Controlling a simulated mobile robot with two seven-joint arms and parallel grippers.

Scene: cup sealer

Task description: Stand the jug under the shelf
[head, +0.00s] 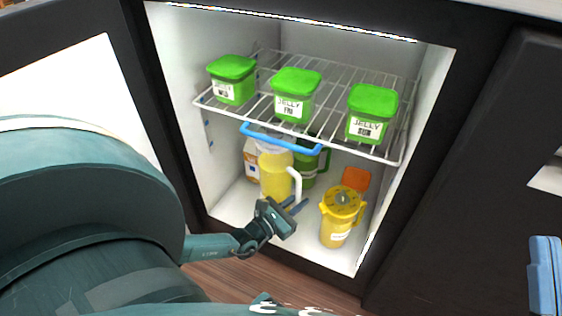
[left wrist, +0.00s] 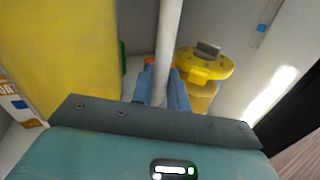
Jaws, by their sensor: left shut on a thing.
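The jug (head: 275,175) is yellow with a pale upper part and a white handle (head: 296,183). It stands roughly upright inside the open cabinet, below the wire shelf (head: 335,137). My left gripper (head: 291,206) reaches in from the front and is shut on the handle. In the left wrist view the white handle (left wrist: 168,45) passes between the blue fingers (left wrist: 162,88), and the yellow jug body (left wrist: 65,50) is at left. I cannot tell whether the jug's base touches the cabinet floor.
A lidded yellow jug (head: 340,218) stands to the right, with an orange item (head: 356,179) behind it. A green jug (head: 309,166) and a carton (head: 250,160) are behind the held jug. Three green jelly tubs (head: 296,95) stand on the shelf. A blue bar (head: 280,139) edges the shelf front.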

